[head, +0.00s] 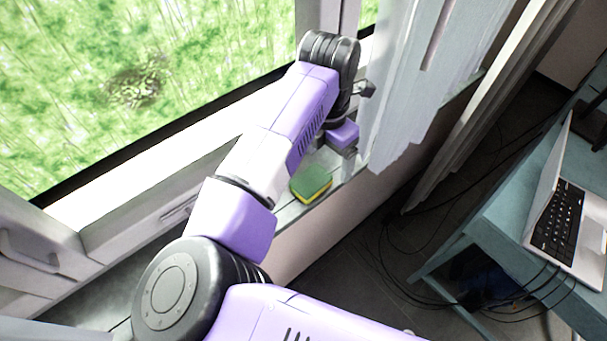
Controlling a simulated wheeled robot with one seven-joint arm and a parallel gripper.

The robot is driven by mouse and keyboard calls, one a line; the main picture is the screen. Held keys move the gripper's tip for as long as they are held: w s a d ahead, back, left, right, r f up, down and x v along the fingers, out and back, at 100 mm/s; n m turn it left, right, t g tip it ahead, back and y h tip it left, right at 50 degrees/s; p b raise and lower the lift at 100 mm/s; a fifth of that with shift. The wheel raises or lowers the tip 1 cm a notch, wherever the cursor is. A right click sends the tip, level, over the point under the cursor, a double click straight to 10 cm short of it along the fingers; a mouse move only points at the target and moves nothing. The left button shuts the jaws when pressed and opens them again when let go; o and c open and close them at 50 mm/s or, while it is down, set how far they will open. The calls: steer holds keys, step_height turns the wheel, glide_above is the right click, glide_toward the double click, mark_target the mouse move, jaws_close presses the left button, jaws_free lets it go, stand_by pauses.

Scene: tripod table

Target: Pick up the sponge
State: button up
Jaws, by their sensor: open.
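The sponge (311,184) is a small block with a green top and a yellow side. It lies on the pale window sill, right beside my arm in the picture, with its near corner close to the sill's front edge. My gripper (345,146) is at the end of the arm, farther along the sill, above and to the right of the sponge. It is only partly visible below the last purple link, and its fingertips are hard to make out. It is open and apart from the sponge, which nothing holds.
A window (150,90) with a white frame runs along the left. A grey-white curtain (405,80) hangs just right of my gripper. A blue table (500,215) with an open laptop (560,215) stands at the right. Cables lie on the dark floor between.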

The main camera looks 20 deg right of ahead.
mark_target(311, 180)
steer(key=shift+w+a+y, duration=0.15)
steer(key=shift+w+a, duration=0.1)
steer(key=shift+a, duration=0.25)
steer(key=shift+w+a+y, duration=0.15)
steer(key=shift+w+a, duration=0.1)
steer(key=shift+a, duration=0.2)
steer(key=shift+w+a+f, duration=0.2)
steer(key=shift+a+f, duration=0.05)
steer(key=shift+a, duration=0.05)
steer(key=shift+w+a+f+p, duration=0.1)
steer(key=shift+f+p, duration=0.4)
steer(key=shift+f, duration=1.35)
steer(key=shift+w+a+f+p, duration=0.1)
steer(key=shift+f+p, duration=0.35)
steer(key=shift+f, duration=1.4)
steer(key=c, duration=1.4)
